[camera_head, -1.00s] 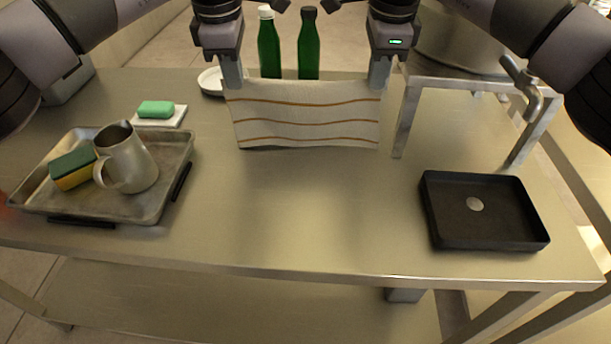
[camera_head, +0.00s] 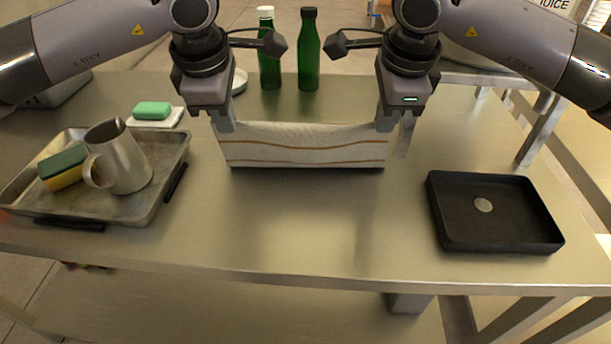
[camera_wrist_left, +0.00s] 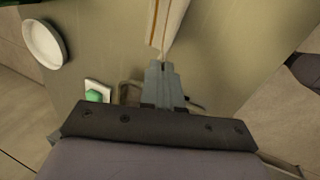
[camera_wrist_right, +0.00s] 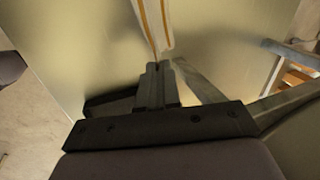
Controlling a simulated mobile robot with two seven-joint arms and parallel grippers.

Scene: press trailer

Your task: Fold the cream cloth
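The cream cloth (camera_head: 305,147) with orange-brown stripes is stretched between my two grippers in the head view, its lower edge near or on the metal table. My left gripper (camera_head: 222,127) is shut on its left upper corner, and my right gripper (camera_head: 388,124) is shut on its right upper corner. In the left wrist view the closed fingers (camera_wrist_left: 163,66) meet at the cloth's end (camera_wrist_left: 168,25). In the right wrist view the closed fingers (camera_wrist_right: 157,66) meet at the other end (camera_wrist_right: 155,25). Whether the cloth touches the table is hard to tell.
A metal tray (camera_head: 130,208) with a steel jug (camera_head: 119,160) and sponge (camera_head: 64,168) is at left. Green soap (camera_head: 152,110) lies behind it. Two green bottles (camera_head: 308,55) (camera_head: 269,58) stand behind the cloth. A black tray (camera_head: 500,245) is at right. The front middle table (camera_head: 300,230) is clear.

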